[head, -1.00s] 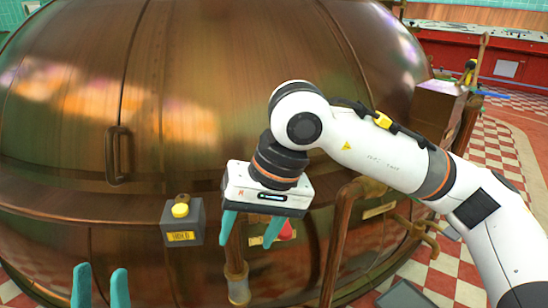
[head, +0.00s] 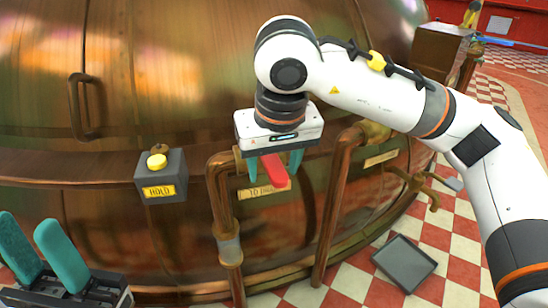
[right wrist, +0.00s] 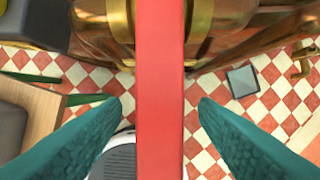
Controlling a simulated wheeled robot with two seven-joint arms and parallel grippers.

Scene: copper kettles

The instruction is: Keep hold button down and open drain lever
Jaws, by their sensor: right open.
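The hold button (head: 157,161) is a yellow knob on a grey box with a yellow HOLD label, on the copper kettle's front. My left gripper (head: 27,226) is below and left of that box, fingers apart, empty and not touching it. The red drain lever (head: 274,172) sticks out from the pipework right of the box. My right gripper (head: 273,177) is over it, one teal finger on each side. In the right wrist view the lever (right wrist: 160,80) runs between the open fingers (right wrist: 160,106), with a gap on both sides.
The copper kettle (head: 190,70) fills the back, with a vertical handle (head: 85,107) at the left. Copper pipes (head: 335,200) run down below the lever. A partly hidden label (head: 256,193) sits behind it. A grey tray (head: 404,262) lies on the red-and-white floor.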

